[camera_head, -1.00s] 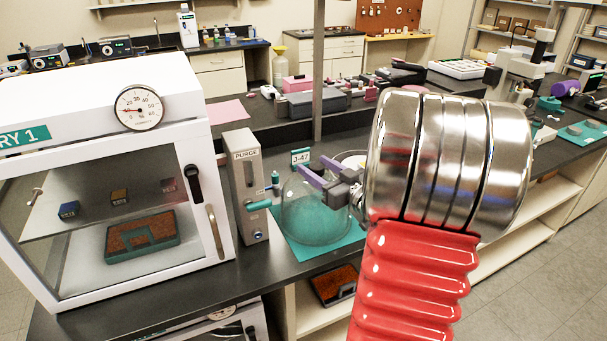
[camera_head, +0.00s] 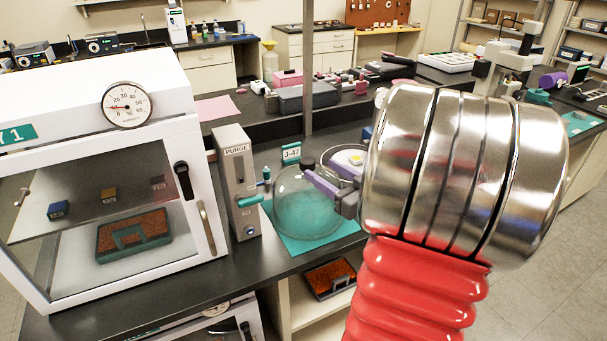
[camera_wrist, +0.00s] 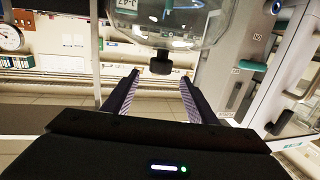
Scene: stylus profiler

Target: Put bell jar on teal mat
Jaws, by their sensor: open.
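The bell jar (camera_head: 300,208) is a clear glass dome with a dark knob (camera_head: 307,163) on top. It stands upright on the teal mat (camera_head: 292,243), whose edges show around its base. My gripper (camera_head: 330,178) has purple fingers and is just right of the knob in the head view. In the wrist view the picture is upside down; the open fingers (camera_wrist: 159,78) point at the jar (camera_wrist: 175,22), with the knob (camera_wrist: 160,64) at or just beyond their tips. The fingers appear clear of the knob. My arm hides what lies right of the jar.
A grey purge box (camera_head: 236,185) with a teal handle stands close left of the jar. The white glove cabinet (camera_head: 150,90) is further left. A J-47 sign (camera_head: 291,152) and a white round dish (camera_head: 350,158) are behind. The bench's front edge is close to the mat.

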